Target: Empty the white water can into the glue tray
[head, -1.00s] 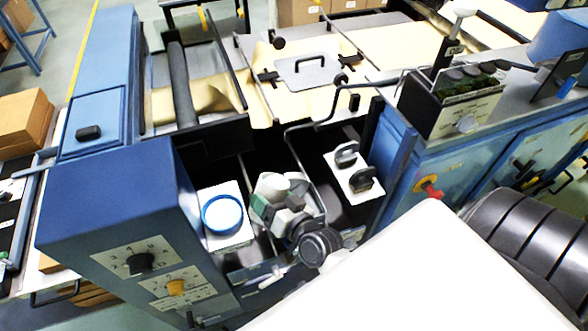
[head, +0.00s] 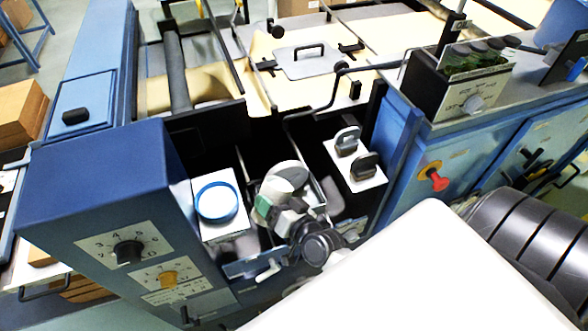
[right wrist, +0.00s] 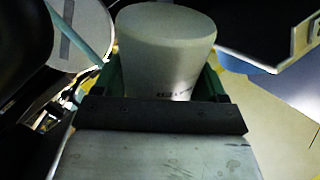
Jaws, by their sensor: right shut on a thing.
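The white water can (head: 277,172) is in my right gripper (head: 282,198), over the dark well in the middle of the head view. A grey round face shows on its upper side there. In the right wrist view the can (right wrist: 165,45) stands between the green fingers, its smooth pale end outward. Its mouth and any water cannot be made out. The glue tray seems to be the dark trough with a thin grey rim (head: 318,182) beneath the can. My gripper and wrist hide much of it. My left gripper is not in view.
A blue-rimmed round container (head: 217,202) on a white plate is close left of the gripper. A blue cabinet with knobs (head: 128,252) flanks the left, and a bent dark bar (head: 335,95) stands behind.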

